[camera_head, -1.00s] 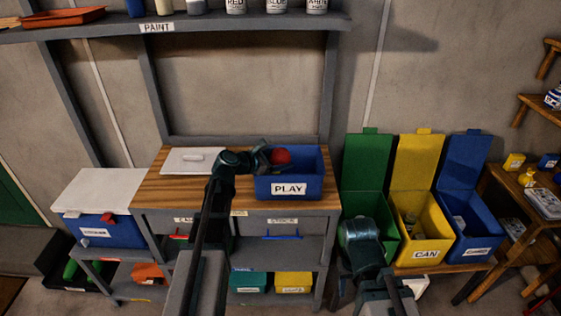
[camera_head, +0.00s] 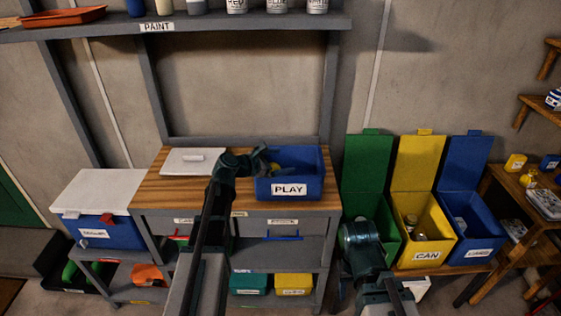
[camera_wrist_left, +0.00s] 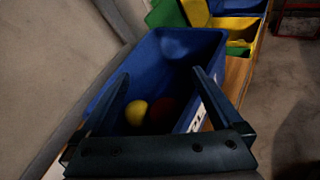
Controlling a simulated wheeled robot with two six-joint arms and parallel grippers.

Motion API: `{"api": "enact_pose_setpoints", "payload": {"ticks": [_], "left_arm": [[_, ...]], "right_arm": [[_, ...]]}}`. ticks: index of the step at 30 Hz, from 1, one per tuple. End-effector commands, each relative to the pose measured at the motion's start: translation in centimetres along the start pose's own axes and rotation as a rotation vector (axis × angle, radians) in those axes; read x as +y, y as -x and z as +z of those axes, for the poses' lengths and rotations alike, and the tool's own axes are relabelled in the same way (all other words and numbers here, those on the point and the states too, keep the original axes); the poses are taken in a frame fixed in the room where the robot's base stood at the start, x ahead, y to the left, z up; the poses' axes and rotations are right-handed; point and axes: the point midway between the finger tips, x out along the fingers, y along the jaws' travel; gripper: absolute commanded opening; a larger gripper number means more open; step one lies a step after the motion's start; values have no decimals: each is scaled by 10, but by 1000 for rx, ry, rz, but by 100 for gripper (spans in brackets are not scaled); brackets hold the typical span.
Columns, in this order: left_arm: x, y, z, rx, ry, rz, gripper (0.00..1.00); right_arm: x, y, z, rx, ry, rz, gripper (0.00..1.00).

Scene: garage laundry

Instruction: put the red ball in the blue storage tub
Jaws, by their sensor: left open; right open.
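The blue storage tub (camera_head: 289,189), labelled PLAY, stands on the wooden workbench at its right end. The red ball (camera_wrist_left: 163,108) lies inside the tub beside a yellow ball (camera_wrist_left: 136,111) in the left wrist view; the tub's front wall hides it in the head view. My left gripper (camera_head: 270,160) is open and empty above the tub's left part. Its two fingers (camera_wrist_left: 160,88) spread over the tub's inside in the wrist view. My right gripper is low in front of the sorting bins; its arm (camera_head: 362,250) shows, but its fingertips are hard to make out.
A white lid (camera_head: 194,161) lies on the workbench (camera_head: 150,190) left of the tub. Green, yellow (camera_head: 426,253) and blue bins with raised lids stand to the right. A blue cooler (camera_head: 110,232) with a white lid stands at left. A paint shelf (camera_head: 100,30) runs above.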

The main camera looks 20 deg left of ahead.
Motion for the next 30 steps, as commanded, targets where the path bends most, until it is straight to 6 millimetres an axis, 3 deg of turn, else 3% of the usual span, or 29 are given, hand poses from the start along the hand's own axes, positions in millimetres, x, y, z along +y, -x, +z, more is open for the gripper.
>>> {"api": "enact_pose_setpoints", "payload": {"ticks": [5,12,18,24,30], "left_arm": [[5,10,15,0,0,1,100],[3,66,13,1,2,3,100],[3,102,12,1,1,2,100],[3,120,11,1,0,1,100],[3,125,10,0,0,0,100]], "right_arm": [[2,18,1,0,0,0,50],[4,37,2,0,0,0,50],[5,49,3,0,0,0,50],[5,54,3,0,0,0,50],[5,55,3,0,0,0,50]]}}
